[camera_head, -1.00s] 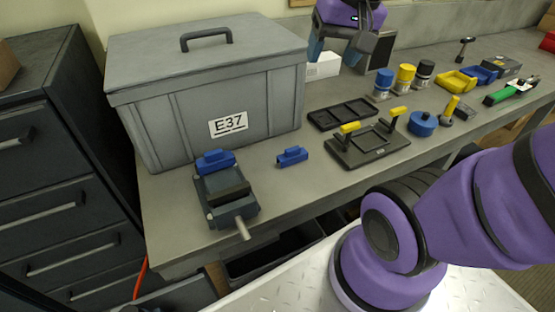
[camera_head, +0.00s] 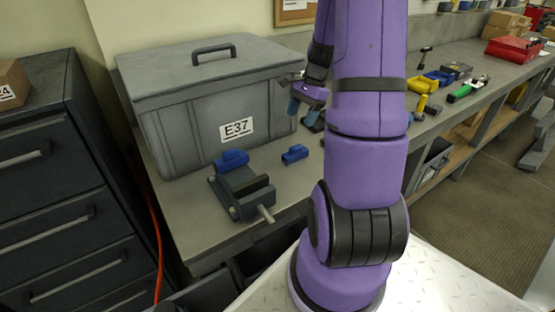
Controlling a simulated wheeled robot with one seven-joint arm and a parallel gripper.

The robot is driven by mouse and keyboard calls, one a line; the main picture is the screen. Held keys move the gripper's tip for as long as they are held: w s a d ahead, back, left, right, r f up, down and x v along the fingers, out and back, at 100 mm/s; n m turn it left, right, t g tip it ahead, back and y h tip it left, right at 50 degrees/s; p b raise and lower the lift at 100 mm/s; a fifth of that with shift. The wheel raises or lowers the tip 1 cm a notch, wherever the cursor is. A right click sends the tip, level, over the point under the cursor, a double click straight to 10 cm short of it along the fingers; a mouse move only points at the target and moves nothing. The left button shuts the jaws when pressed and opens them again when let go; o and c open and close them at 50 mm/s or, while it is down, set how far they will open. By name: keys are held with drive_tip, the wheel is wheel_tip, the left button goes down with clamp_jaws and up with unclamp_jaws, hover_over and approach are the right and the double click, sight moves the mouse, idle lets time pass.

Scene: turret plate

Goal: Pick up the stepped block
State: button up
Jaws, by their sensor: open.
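A small blue block with a raised step (camera_head: 295,154) lies on the bench, to the right of the vise and in front of the grey box; it looks like the stepped block. My gripper (camera_head: 303,112) is open, with its blue-grey fingers pointing down. In the picture it is above and slightly right of the block, apart from it. Nothing shows between the fingers. My purple arm hides the bench to the right of the block.
A dark vise (camera_head: 243,192) with a blue block-like part (camera_head: 231,160) at its back stands left of the block. A grey lidded box (camera_head: 205,105) marked E37 stands behind.

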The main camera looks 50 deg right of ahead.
sight(296, 147)
drive_tip(key=shift+m+y, duration=0.3)
drive_tip(key=shift+m, duration=0.4)
drive_tip(key=f, duration=0.5)
drive_tip(key=a+f, duration=0.1)
drive_tip(key=f, duration=0.1)
drive_tip(key=shift+f, duration=0.35)
drive_tip(key=shift+d+x, duration=0.2)
drive_tip(key=shift+x, duration=1.15)
drive_tip(key=shift+d+x, duration=0.15)
drive_tip(key=shift+x, duration=1.2)
drive_tip(key=shift+s+f, duration=0.1)
drive_tip(key=c, duration=1)
